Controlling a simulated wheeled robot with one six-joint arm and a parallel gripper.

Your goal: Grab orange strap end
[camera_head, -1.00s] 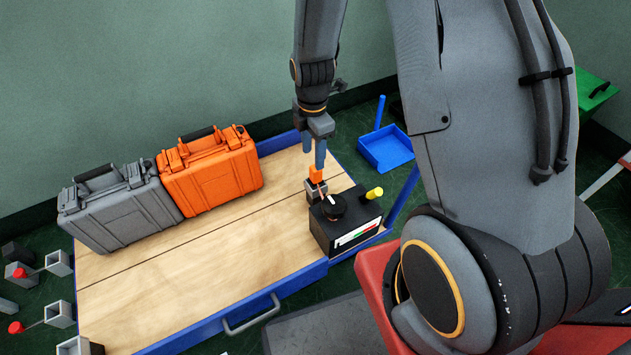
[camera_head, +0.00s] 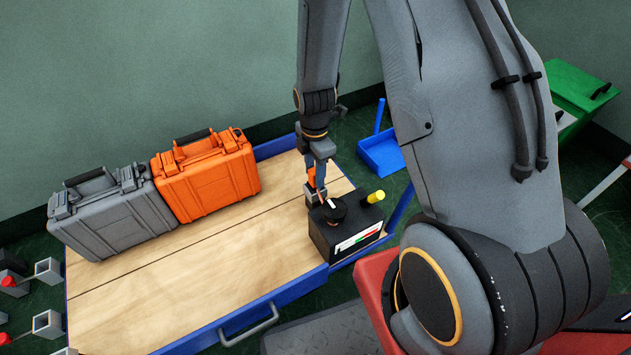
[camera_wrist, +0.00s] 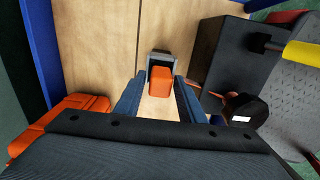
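The orange strap end (camera_wrist: 160,82) is a small orange block standing in a grey square holder (camera_wrist: 160,62) on the wooden table top. In the wrist view my gripper (camera_wrist: 158,95) is open, with one blue finger on each side of the orange block. Gaps show between the block and both fingers. The fingers are pointing down at the table.
A black box (camera_head: 343,239) with a dark knob and yellow-tipped part stands close to the holder. An orange case (camera_head: 208,183) and a grey case (camera_head: 113,222) stand at the table's back left. The middle of the table (camera_head: 200,265) is clear. A blue bin (camera_head: 383,155) lies beyond.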

